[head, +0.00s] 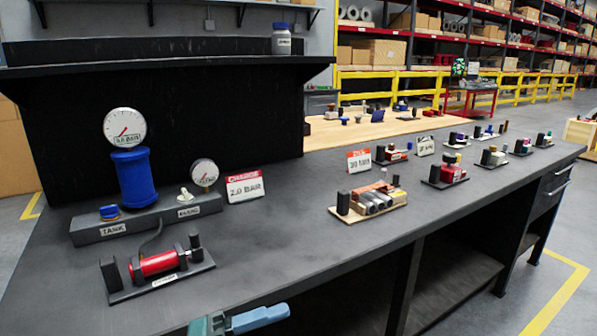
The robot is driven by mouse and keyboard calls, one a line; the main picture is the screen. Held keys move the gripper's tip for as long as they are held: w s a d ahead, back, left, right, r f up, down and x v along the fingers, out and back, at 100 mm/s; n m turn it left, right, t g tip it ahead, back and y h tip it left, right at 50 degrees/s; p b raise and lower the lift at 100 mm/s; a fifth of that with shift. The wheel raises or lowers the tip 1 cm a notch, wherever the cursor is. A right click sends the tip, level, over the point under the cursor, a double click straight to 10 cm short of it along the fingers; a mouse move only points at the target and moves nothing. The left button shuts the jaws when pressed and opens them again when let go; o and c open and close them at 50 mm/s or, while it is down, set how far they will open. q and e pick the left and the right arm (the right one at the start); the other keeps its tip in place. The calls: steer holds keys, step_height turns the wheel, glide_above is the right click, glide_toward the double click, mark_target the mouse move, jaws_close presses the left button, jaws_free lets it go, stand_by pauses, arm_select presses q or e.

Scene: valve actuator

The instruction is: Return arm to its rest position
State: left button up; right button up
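A red cylinder actuator (155,264) lies on a dark plate in front of the base.
A red-and-white 2.0 BAR card (244,187) stands right of the base. A blue-capped jar (281,39) stands on the dark shelf. The front middle of the bench is clear.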

arm_select(q)
steer(key=s+a+f+n+t+y+b, duration=0.1)
steer(key=s+a+f+n+t+y, duration=0.3)
steer(key=f+n, duration=0.4)
steer(key=s+a+f+n+t+y+b, duration=0.1)
steer(key=s+a+f+n+y+b, duration=0.15)
steer(key=f+n+y, duration=0.6)
steer(key=s+a+f+n+t+y+b, duration=0.1)
steer(key=s+a+f+n+t+y, duration=0.25)
steer(key=n, duration=0.85)
arm_select(e)
step_height(320, 180, down, 6)
arm_select(q)
steer(key=r+g+p, duration=0.1)
steer(key=p, duration=0.4)
steer(key=r+g+p, duration=0.1)
steer(key=p, duration=0.4)
steer(key=w+a+r+g+p, duration=0.1)
steer(key=p, duration=0.5)
steer(key=shift+m+g, duration=0.25)
steer(key=shift+m, duration=0.1)
arm_select(e)
step_height(320, 180, up, 4)
steer(key=g, duration=0.3)
steer(key=shift+w+r+n+h, duration=0.15)
steer(key=shift+n+h, duration=0.25)
arm_select(q)
steer(key=shift+f, duration=0.25)
arm_select(e)
steer(key=shift+f, duration=0.25)
